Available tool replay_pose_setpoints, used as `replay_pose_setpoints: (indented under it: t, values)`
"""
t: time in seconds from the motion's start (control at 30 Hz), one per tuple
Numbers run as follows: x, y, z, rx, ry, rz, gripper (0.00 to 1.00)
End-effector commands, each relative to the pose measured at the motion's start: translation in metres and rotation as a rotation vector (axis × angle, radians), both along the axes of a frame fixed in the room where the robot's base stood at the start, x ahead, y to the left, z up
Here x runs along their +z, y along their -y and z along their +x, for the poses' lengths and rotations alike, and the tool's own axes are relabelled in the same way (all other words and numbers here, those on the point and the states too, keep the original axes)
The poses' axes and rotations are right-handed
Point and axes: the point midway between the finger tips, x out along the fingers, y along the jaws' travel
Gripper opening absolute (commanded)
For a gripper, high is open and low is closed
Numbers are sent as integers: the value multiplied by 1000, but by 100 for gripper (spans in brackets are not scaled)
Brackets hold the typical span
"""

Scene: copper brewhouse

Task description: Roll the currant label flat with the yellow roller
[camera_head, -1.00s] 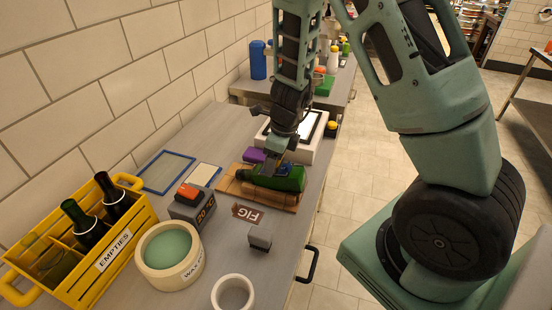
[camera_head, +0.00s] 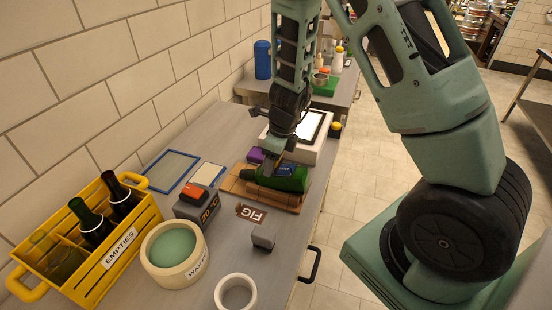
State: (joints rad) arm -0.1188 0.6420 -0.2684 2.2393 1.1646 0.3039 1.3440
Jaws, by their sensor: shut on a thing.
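A green bottle (camera_head: 292,182) lies on its side on a wooden cradle board (camera_head: 232,186) on the grey bench. A small dark blue patch (camera_head: 286,169) shows on its upper side; it may be the currant label, but I cannot read it. My gripper (camera_head: 270,170) points down at the bottle's left part, very close to it or touching. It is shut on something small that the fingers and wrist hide. I cannot make out the yellow roller anywhere. A purple block (camera_head: 255,155) sits just behind the gripper.
A white-framed panel (camera_head: 318,148) lies behind the bottle.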

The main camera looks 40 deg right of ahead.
Motion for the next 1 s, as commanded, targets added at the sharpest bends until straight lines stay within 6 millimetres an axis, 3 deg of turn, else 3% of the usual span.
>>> replay_pose_setpoints:
  t: [1.0]
  values:
    - [-2,-5,7,-1,-1,0,34]
